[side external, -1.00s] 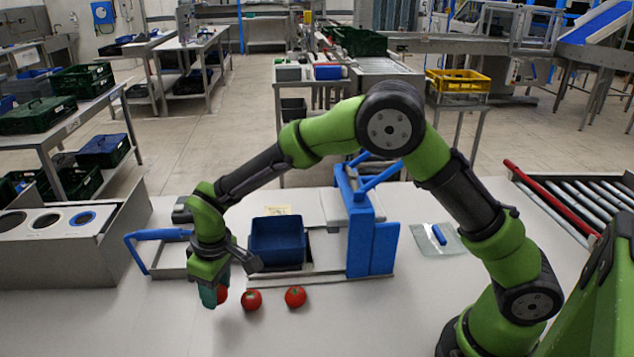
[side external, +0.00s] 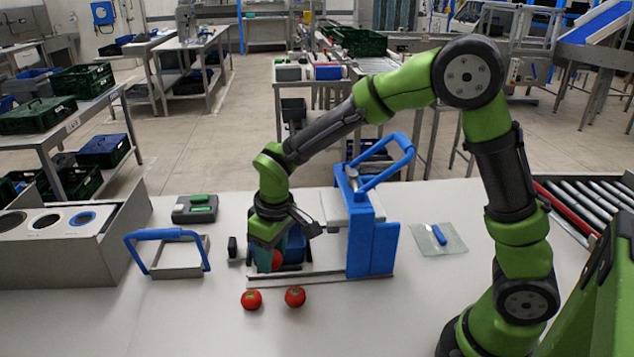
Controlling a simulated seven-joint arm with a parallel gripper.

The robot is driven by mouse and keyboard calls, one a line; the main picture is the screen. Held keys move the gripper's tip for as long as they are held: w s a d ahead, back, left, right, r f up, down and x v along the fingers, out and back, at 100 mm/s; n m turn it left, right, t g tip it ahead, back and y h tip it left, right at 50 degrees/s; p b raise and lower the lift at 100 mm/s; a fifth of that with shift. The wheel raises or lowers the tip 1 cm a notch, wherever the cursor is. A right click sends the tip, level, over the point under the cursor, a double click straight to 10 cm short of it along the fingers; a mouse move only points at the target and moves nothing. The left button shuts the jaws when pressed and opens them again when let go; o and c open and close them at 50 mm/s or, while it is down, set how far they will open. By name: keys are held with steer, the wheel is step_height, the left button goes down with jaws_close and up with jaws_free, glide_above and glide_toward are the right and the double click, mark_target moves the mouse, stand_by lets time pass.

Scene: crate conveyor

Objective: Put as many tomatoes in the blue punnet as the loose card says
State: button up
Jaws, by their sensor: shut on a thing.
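My gripper (side external: 266,262) is shut on a red tomato (side external: 277,259), which shows only in part between the fingers. It is at the blue punnet (side external: 296,246), which is mostly hidden behind the gripper. I cannot tell whether the held tomato is inside the punnet or above it. Two more tomatoes lie on the white table in front: one on the left (side external: 251,299) and one on the right (side external: 295,297). I cannot make out the loose card; my arm covers the area behind the punnet.
A blue-handled frame (side external: 168,236) stands left. A blue-and-grey press-like stand (side external: 372,240) is close right of the punnet. A dark device with green parts (side external: 195,208) lies behind left. A clear bag with a blue item (side external: 438,238) lies right.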

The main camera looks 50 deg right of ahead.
steer(key=w+d+r+m, duration=0.2)
steer(key=w+d+r, duration=0.15)
steer(key=d, duration=0.35)
steer(key=w+d+r+m, duration=0.2)
steer(key=w+d+r, duration=0.15)
steer(key=d, duration=0.25)
steer(key=shift+w+d+f, duration=0.1)
steer(key=shift+w+f, duration=0.1)
steer(key=shift+f, duration=1.7)
steer(key=shift+w+f, duration=0.15)
steer(key=shift+f, duration=1.7)
steer(key=o, duration=1.1)
steer(key=shift+r, duration=0.1)
steer(key=shift+r, duration=3.4)
